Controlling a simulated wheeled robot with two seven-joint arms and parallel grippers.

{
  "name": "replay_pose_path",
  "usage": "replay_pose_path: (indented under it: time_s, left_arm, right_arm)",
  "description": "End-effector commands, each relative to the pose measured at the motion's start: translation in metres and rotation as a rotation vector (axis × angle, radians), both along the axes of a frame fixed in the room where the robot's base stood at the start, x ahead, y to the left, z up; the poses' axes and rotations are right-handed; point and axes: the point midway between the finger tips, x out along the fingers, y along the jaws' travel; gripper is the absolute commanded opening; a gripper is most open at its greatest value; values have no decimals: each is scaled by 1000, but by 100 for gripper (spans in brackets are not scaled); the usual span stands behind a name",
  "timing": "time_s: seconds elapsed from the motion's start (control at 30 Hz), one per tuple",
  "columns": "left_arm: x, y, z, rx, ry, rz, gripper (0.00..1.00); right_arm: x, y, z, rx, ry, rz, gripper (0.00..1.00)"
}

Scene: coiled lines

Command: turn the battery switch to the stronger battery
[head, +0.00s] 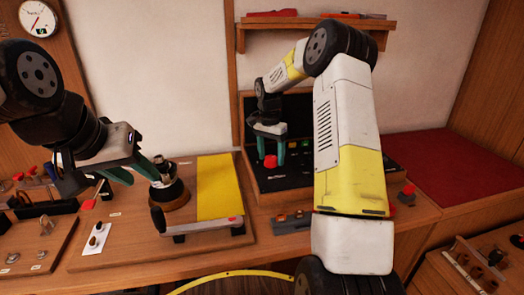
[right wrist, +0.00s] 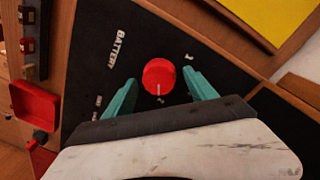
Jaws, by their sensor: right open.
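The battery switch is a round red knob (right wrist: 159,76) on a black panel (right wrist: 75,70) marked BATTERY. A small pale mark on the knob is toward the bottom of the right wrist view. A "1" is printed to the knob's upper right; other small print at its lower left is hard to read. In the head view the knob (head: 270,161) sits low on the panel. My right gripper (right wrist: 160,88) is open, with one teal finger on each side of the knob and gaps showing. My left gripper (head: 134,171) is open and empty, left of the panel.
A dark and brass winch-like drum (head: 170,190) stands close to my left gripper's fingertips, beside a yellow panel (head: 215,186). A round gauge (head: 39,18) hangs at upper left. A shelf (head: 300,24) is above the panel. A red cushion (head: 440,165) lies at right.

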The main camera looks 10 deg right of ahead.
Motion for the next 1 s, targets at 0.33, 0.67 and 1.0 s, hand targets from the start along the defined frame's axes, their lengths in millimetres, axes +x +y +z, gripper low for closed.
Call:
replay_pose_path:
  time_s: [0.33,0.67,1.0]
  left_arm:
    - [0,0,0,0,0,0,36]
    - [0,0,0,0,0,0,36]
    - [0,0,0,0,0,0,36]
  right_arm:
    - [0,0,0,0,0,0,20]
    - [0,0,0,0,0,21,3]
    - [0,1,1,0,0,209,3]
